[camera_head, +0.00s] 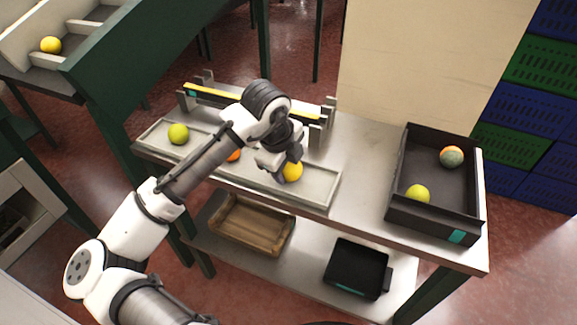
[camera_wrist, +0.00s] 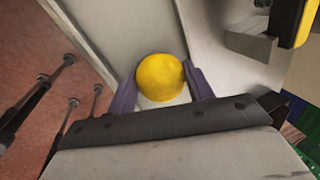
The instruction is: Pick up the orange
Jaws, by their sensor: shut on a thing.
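A yellow-orange round fruit (camera_head: 292,171) is at the right part of a long shallow grey tray (camera_head: 322,190) on the metal table. In the wrist view the fruit (camera_wrist: 161,77) sits between the two purple-grey fingers of my gripper (camera_wrist: 162,88), which is shut on it. In the head view my gripper (camera_head: 284,160) reaches down from above and partly covers the fruit. I cannot tell whether the fruit touches the tray floor. A deeper orange fruit (camera_head: 234,155) lies further left in the tray, partly hidden by my arm. A yellow-green fruit (camera_head: 178,133) lies at the tray's left end.
A black box (camera_head: 399,207) on the table's right holds a yellow-green fruit (camera_head: 417,193) and a mottled orange-green one (camera_head: 452,157). A rail with a yellow bar (camera_head: 212,94) stands behind the tray. Bare table lies between tray and box. Blue and green crates (camera_head: 525,105) stand at right.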

